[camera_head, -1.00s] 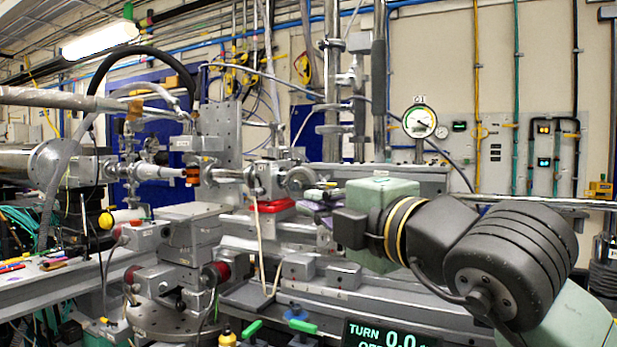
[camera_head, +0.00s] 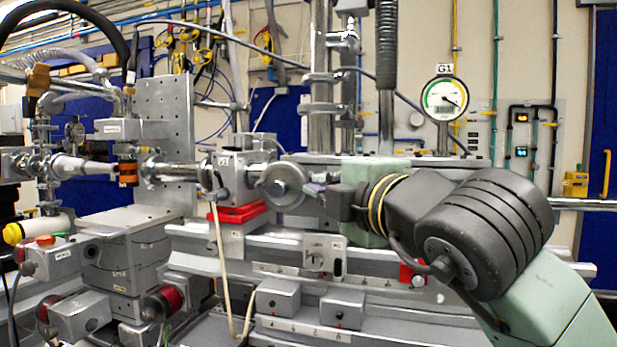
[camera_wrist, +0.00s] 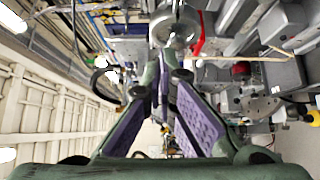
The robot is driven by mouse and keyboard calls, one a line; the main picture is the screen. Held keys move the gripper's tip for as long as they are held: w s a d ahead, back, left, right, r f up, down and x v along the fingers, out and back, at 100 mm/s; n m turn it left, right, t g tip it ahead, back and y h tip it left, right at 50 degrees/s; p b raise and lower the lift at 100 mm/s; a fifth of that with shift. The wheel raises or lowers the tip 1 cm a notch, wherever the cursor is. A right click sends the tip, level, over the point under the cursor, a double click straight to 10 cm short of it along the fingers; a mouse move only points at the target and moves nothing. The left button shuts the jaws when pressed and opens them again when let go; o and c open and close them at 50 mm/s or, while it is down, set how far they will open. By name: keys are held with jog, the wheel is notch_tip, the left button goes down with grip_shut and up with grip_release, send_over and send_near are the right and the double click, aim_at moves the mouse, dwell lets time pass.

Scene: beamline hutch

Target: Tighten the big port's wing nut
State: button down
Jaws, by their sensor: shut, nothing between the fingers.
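A round steel port flange (camera_head: 283,187) sits at the end of the beam pipe, in the middle of the head view. It shows large at the top of the wrist view (camera_wrist: 175,27). I cannot make out a wing nut on it; my fingers and the small scale may hide it. My gripper (camera_head: 317,188), with purple finger pads, is just right of the flange in the head view. In the wrist view my gripper (camera_wrist: 162,68) has its fingertips together and empty, close below the flange. I cannot tell whether they touch it.
A steel valve block (camera_head: 246,170) stands on a red plate (camera_head: 238,212) left of the flange. A pale cable (camera_head: 219,255) hangs in front of the rail. A dial gauge marked G1 (camera_head: 444,99) is behind on the right. Small grey boxes (camera_head: 278,297) sit on the lower rail.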

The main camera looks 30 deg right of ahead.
jog(key=p, duration=0.3)
send_near(300, 170)
jog(key=w+a, duration=0.2)
jog(key=w, duration=0.1)
jog(key=shift+w+d+f+p, duration=0.15)
jog(key=shift+w+d+p, duration=0.8)
jog(key=shift+w, duration=0.2)
jog(key=shift+w+d+f, duration=0.1)
jog(key=shift+w+d, duration=0.3)
jog(key=shift+d, duration=0.05)
jog(key=shift+w+f+b, duration=0.15)
jog(key=shift+b, duration=0.2)
jog(key=shift+w+d+b, duration=0.15)
jog(key=shift+w+b, duration=0.05)
jog(key=shift+b, duration=0.55)
jog(key=b, duration=0.3)
jog(key=shift+w, duration=0.25)
jog(key=shift+w+r+b, duration=0.3)
jog(key=shift+r+b, duration=0.05)
jog(key=shift+b, duration=0.8)
